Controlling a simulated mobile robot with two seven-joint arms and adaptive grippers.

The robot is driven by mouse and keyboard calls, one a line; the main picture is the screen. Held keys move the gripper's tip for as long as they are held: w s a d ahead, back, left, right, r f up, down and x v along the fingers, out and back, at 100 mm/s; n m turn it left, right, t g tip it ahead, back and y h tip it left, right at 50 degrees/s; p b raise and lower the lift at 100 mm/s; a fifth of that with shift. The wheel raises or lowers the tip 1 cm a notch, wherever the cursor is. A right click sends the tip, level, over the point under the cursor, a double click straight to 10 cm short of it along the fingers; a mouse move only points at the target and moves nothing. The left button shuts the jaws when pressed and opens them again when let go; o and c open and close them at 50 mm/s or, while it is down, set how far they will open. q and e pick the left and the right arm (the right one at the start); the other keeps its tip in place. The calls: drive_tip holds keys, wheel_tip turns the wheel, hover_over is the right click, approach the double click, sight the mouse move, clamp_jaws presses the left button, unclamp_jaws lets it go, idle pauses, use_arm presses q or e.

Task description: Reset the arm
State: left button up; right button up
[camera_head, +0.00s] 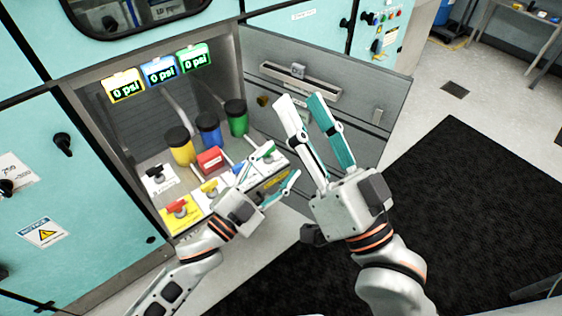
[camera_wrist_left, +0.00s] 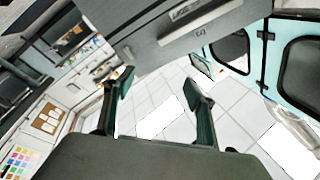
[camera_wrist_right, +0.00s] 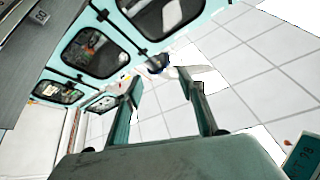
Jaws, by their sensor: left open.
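My left gripper (camera_head: 281,163) is the lower one in the head view. It is open and empty, over the front of the compartment with the valves. Its two fingers stand apart in the left wrist view (camera_wrist_left: 158,82). My right gripper (camera_head: 300,99) is up and to the right of it, in front of the grey open door panel (camera_head: 350,75). Its fingers are apart with nothing between them, also in the right wrist view (camera_wrist_right: 162,85).
Yellow (camera_head: 181,150), blue (camera_head: 208,133) and green (camera_head: 237,122) canisters stand in the open compartment, under gauges reading 0 psi. A red block (camera_head: 210,161) and a yellow box with a red handle (camera_head: 178,214) sit in front. A black mat (camera_head: 450,200) covers clear floor at right.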

use_arm(q)
drive_tip(key=shift+s+d+r+m+h, duration=0.1)
drive_tip(key=shift+d+r+m+h, duration=0.2)
drive_tip(key=shift+d+r+m, duration=0.15)
drive_tip(key=shift+f, duration=0.1)
use_arm(e)
drive_tip(key=shift+f, duration=0.1)
